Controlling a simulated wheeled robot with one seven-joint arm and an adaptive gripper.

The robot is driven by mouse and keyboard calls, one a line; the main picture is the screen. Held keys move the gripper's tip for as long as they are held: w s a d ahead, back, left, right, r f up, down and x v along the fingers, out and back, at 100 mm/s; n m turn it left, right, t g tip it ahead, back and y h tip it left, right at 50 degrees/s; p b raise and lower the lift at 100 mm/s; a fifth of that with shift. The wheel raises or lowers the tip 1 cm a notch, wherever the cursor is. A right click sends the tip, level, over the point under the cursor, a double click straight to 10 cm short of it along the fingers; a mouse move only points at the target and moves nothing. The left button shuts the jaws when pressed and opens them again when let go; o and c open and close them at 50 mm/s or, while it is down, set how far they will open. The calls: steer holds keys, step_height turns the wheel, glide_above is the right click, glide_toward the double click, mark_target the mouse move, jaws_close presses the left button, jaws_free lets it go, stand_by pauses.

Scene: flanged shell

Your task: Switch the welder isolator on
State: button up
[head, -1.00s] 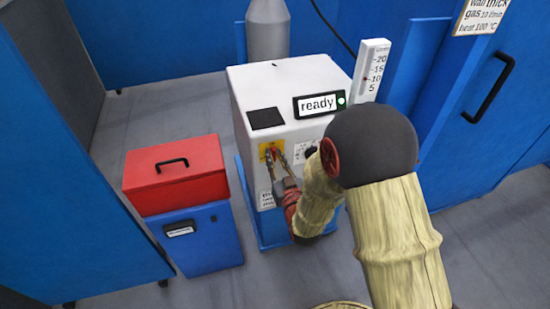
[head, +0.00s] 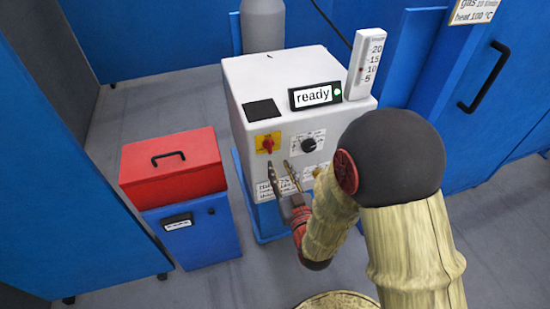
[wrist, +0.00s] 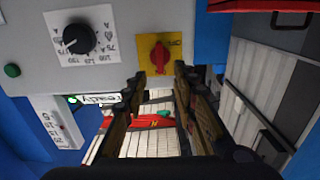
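The welder isolator is a red rotary knob (head: 267,144) on a yellow plate (head: 276,137) on the front of the white welder (head: 240,80). In the wrist view the red knob (wrist: 157,58) stands upright on its plate, just beyond my fingertips. The small marking beside it is too small to read. My gripper (head: 280,173) is open and empty, with its fingers apart, below and in front of the knob. In the wrist view my gripper (wrist: 161,75) shows a gap between the fingers and the knob. The welder display (head: 312,95) reads "ready" beside a lit green lamp (head: 338,92).
A black dial (head: 308,145) sits on a white scale right of the isolator. A gas flow gauge (head: 366,66) stands at the welder's right edge. A red box (head: 172,170) on a blue cabinet (head: 205,235) stands to the left. Grey floor lies between cabinet and welder.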

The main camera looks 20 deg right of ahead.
steer(key=shift+s, duration=1.55)
steer(key=s+f+g, duration=0.4)
steer(key=f+g, duration=0.2)
steer(key=f, duration=0.2)
steer(key=s+f+g, duration=0.4)
steer(key=f+g, duration=0.1)
steer(key=f, duration=0.2)
steer(key=s+r+p, duration=0.1)
steer(key=s+r, duration=0.2)
steer(key=r, duration=0.7)
steer(key=s+r+g+p, duration=0.1)
steer(key=s+r, duration=0.3)
steer(key=r, duration=0.7)
steer(key=s+r+p, duration=0.1)
steer(key=s+r, duration=0.2)
steer(key=r, duration=0.8)
steer(key=shift+s, duration=0.15)
